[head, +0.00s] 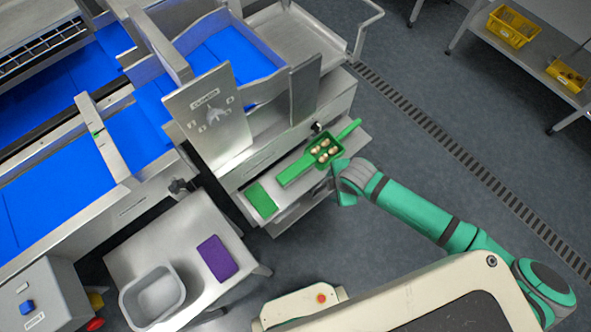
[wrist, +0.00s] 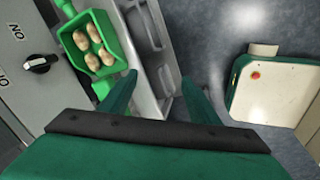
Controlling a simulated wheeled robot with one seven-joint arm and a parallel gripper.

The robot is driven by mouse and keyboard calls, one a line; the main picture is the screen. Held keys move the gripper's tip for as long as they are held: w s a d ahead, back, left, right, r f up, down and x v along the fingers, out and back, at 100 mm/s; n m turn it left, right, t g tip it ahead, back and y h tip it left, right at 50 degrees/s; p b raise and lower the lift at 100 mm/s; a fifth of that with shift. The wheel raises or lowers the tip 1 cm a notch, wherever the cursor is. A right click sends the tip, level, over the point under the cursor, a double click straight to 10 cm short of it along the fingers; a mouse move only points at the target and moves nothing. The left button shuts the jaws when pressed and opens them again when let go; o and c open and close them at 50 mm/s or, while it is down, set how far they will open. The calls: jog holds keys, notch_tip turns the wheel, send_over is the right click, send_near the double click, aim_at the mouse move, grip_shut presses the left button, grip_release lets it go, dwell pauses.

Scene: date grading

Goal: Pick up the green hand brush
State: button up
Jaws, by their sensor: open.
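A long green piece, which looks like the hand brush (head: 295,169), lies on the narrow steel shelf (head: 292,213) at the machine's front. Its right end is close to a green scoop (head: 313,159) holding several brown dates or similar pieces; I cannot tell whether they touch. Its bristles cannot be made out. In the wrist view, only a short green part below the scoop (wrist: 119,62) shows, probably the brush (wrist: 101,89). My gripper (head: 337,182) is open and empty, just right of the shelf, near the scoop. In the wrist view its fingers (wrist: 158,88) stand apart with nothing between them.
A green mat or cloth (head: 261,200) lies at the shelf's left end. A side table left of it holds a purple cloth (head: 217,258) and a grey bin (head: 131,299). A black knob (wrist: 40,64) sticks out above the shelf. Open floor (head: 440,185) lies right.

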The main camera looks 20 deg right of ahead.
jog(key=w+a+r+n+g, duration=0.2)
jog(key=w+a+r+n, duration=0.15)
jog(key=w, duration=0.45)
notch_tip(320, 180, up, 4)
jog(key=n+g, duration=0.1)
jog(key=n, duration=0.1)
send_over(296, 168)
jog(key=f, duration=0.5)
jog(key=shift+s+a, duration=0.1)
jog(key=shift+s, duration=0.2)
jog(key=shift+w+f, duration=0.2)
jog(key=shift+f, duration=1.2)
jog(key=shift+w+f, duration=0.2)
jog(key=shift+f, duration=1.15)
jog(key=shift+s+d, duration=0.15)
jog(key=shift+d, duration=0.05)
jog(key=c, duration=0.9)
jog(key=shift+a, duration=0.15)
jog(key=c, duration=0.3)
